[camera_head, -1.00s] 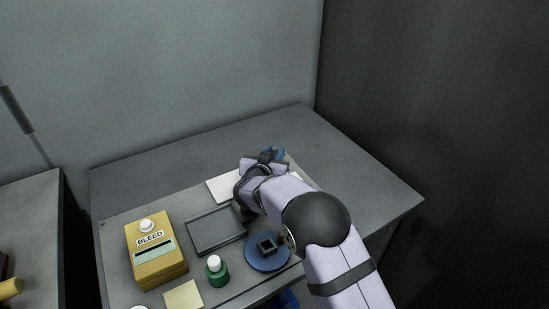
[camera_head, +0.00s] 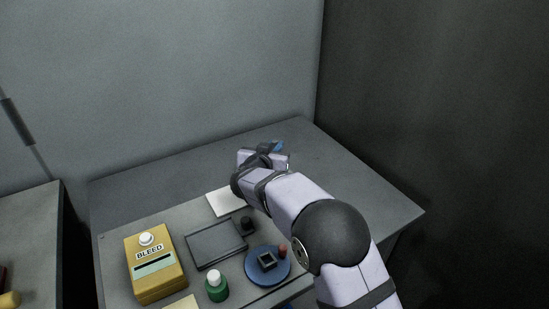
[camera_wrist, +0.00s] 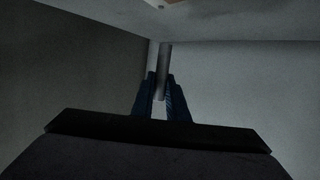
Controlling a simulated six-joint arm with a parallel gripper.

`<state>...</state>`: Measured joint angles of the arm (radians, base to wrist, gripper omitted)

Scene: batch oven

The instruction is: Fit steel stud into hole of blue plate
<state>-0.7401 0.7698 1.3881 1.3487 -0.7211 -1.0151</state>
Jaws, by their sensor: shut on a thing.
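The blue plate (camera_head: 254,276) is a round disc at the front of the table in the head view. A dark square block with an opening in its top sits on it, beside a small reddish peg (camera_head: 283,250). My gripper (camera_head: 278,147) is beyond the plate, toward the back of the table, mostly hidden behind my own wrist. In the wrist view its blue fingers (camera_wrist: 160,97) are shut on a grey cylindrical rod, the steel stud (camera_wrist: 164,65), which sticks out past the fingertips. The stud is apart from the plate and cannot be made out in the head view.
A yellow BLEED box (camera_head: 155,268), a dark shallow tray (camera_head: 215,263), a green bottle (camera_head: 217,288), a black knob-like piece (camera_head: 247,225) and a white sheet (camera_head: 222,203) stand around the plate. Walls close off the back and right. The back of the table is clear.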

